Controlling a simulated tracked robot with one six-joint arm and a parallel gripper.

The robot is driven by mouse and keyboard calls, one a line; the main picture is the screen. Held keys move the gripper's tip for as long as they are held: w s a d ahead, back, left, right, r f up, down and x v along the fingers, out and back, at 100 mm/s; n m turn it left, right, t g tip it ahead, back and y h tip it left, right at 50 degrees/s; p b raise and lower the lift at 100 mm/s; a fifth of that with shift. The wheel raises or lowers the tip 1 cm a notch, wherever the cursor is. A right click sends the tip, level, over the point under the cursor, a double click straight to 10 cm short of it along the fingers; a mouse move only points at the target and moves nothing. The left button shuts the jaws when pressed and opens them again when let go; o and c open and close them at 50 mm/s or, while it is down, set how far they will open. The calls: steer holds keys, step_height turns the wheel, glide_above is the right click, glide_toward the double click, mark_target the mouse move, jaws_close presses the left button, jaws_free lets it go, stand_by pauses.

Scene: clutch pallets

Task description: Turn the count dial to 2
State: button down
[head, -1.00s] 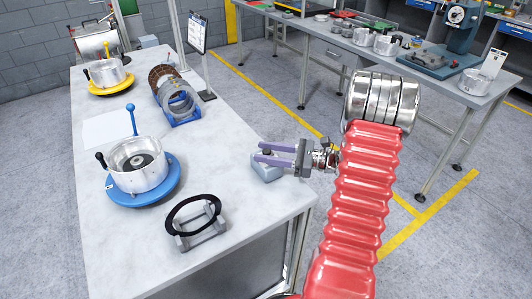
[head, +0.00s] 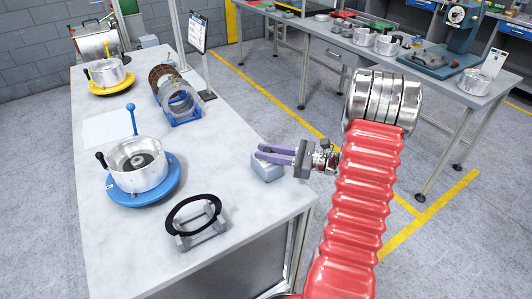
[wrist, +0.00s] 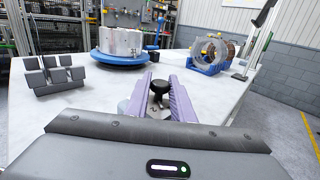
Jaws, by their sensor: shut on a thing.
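The count dial is a small black knob (wrist: 160,87) on a grey box, seen in the wrist view between my two purple fingers. In the head view, the grey box (head: 266,171) sits at the table's right edge, and the fingers mostly hide the knob. My gripper (head: 264,154) reaches in from the right, just above the box; it also shows in the wrist view (wrist: 160,84). It is shut on the dial. I cannot read any number or pointer on the dial.
A black ring on a grey stand (head: 200,232) is at the table's near edge. A metal drum on a blue round base (head: 168,190) stands to the left. A blue cradle with metal rings (head: 183,118) lies farther back.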

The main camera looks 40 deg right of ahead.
steer(key=shift+m+t+h, duration=0.3)
steer(key=shift+h, duration=0.1)
steer(key=shift+m+t+h, duration=0.8)
steer(key=shift+m+h, duration=0.4)
steer(key=shift+h, duration=0.5)
steer(key=shift+m+t+h, duration=0.8)
steer(key=shift+m+h, duration=0.4)
steer(key=shift+h, duration=0.5)
steer(key=c, duration=1.6)
jaws_free()
steer(key=shift+o, duration=0.2)
steer(key=shift+s, duration=0.1)
steer(key=shift+v, duration=6.85)
